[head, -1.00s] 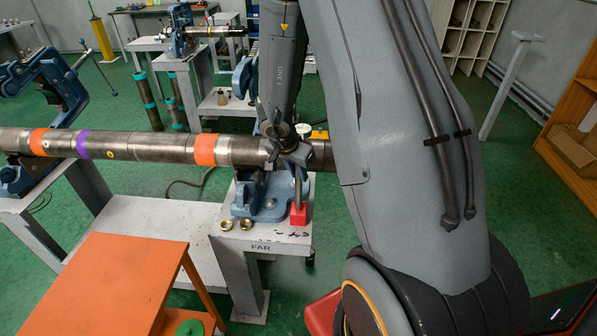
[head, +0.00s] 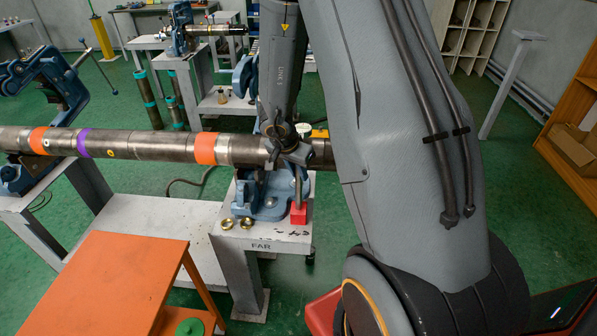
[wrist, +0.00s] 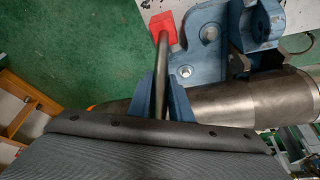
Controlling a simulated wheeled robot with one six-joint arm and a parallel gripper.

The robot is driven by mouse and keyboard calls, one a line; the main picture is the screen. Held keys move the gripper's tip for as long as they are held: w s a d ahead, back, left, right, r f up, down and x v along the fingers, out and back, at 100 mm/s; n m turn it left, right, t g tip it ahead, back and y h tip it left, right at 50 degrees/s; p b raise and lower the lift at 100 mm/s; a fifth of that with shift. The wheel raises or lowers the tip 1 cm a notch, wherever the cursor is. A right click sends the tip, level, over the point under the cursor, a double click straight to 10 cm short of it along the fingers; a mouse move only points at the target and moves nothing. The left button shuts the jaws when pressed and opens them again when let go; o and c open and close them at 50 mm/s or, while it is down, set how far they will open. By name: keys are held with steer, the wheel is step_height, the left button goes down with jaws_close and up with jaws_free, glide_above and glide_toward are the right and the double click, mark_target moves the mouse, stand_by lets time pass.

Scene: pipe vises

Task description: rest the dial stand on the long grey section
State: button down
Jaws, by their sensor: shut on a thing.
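The dial stand shows as a red block base (head: 298,213) with a thin grey rod rising from it. The base and rod also show in the wrist view (wrist: 162,27). My gripper (wrist: 161,105) is shut on the rod, with blue fingers on both sides of it. The long pipe (head: 150,147) runs across the picture, with grey steel stretches between orange and purple bands. Its steel also shows beside my gripper in the wrist view (wrist: 235,104). The red base hangs lower than the pipe, and I cannot tell whether it touches the bench.
A blue vise (head: 262,195) stands under the pipe on the white bench marked FAR (head: 285,238). Two brass pieces (head: 236,224) lie at its front. Another blue vise (head: 50,85) is at the left. An orange table (head: 120,275) stands in front.

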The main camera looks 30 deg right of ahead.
steer(key=shift+f, duration=0.15)
steer(key=c, duration=1.5)
jaws_free()
steer(key=shift+c, duration=0.2)
steer(key=shift+s+f, duration=0.1)
steer(key=shift+r+p, duration=1.3)
steer(key=shift+p, duration=0.55)
steer(key=shift+r+p, duration=0.7)
steer(key=shift+r, duration=1.55)
